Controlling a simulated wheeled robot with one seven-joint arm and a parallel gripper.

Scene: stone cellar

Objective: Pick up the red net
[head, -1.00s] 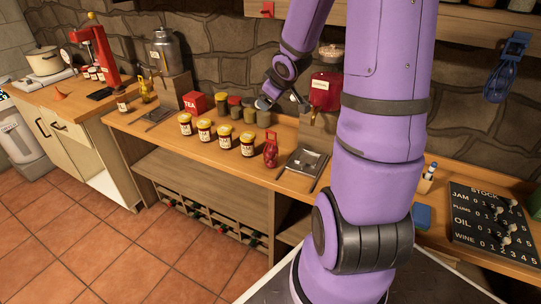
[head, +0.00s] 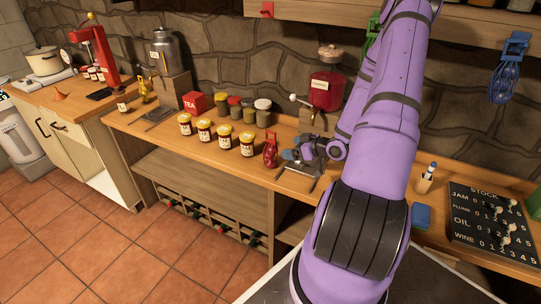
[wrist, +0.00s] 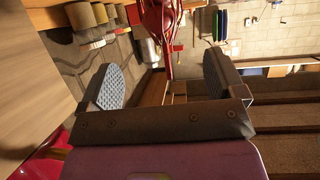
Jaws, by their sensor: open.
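The red net (head: 270,152) stands upright on the wooden counter (head: 225,166), to the right of the jars with yellow lids. My gripper (head: 288,156) is low over the counter, just to the right of the net. In the wrist view the net (wrist: 160,22) lies straight ahead, beyond the gap between the two open fingers of my gripper (wrist: 160,78). Nothing is between the pads. The net's lower or upper end is cut off by the picture's edge there.
Several jars with yellow lids (head: 225,134) stand left of the net, with spice jars (head: 248,112) behind. A red dispenser (head: 327,90) stands behind my gripper. A blue net (head: 505,82) hangs at right. The stock board (head: 490,218) lies at the right.

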